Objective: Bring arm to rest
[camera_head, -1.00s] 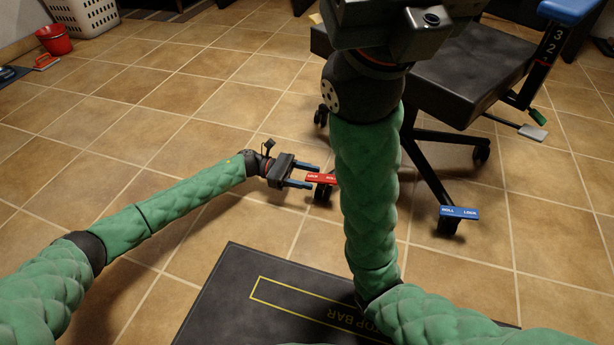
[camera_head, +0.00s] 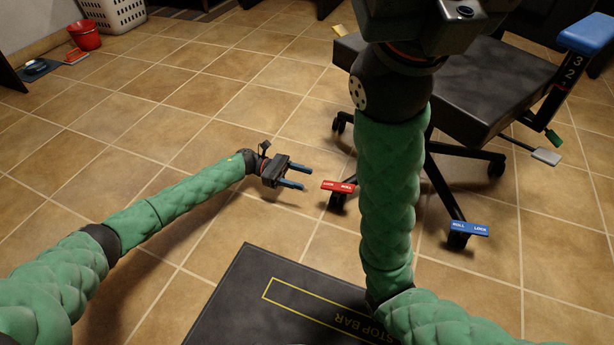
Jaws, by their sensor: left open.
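My left arm reaches in from the left, low over the tiled floor. My left gripper (camera_head: 293,178) is open and empty, its two blue-grey fingers pointing right. The red pedal (camera_head: 339,187) marked LOCK and ROLL, on a caster of the black chair (camera_head: 462,85), lies just right of the fingertips, with a small gap between. My right arm stands upright in the middle and hides part of the chair. Only the dark body of my right gripper shows at the top edge; its fingers are out of the frame.
A blue ROLL/LOCK pedal (camera_head: 469,229) sits on another chair caster at the right. My dark base with STOP BAR lettering is at the bottom. A red bucket (camera_head: 84,36) and white basket (camera_head: 114,12) stand far left. The floor (camera_head: 215,100) left of the chair is clear.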

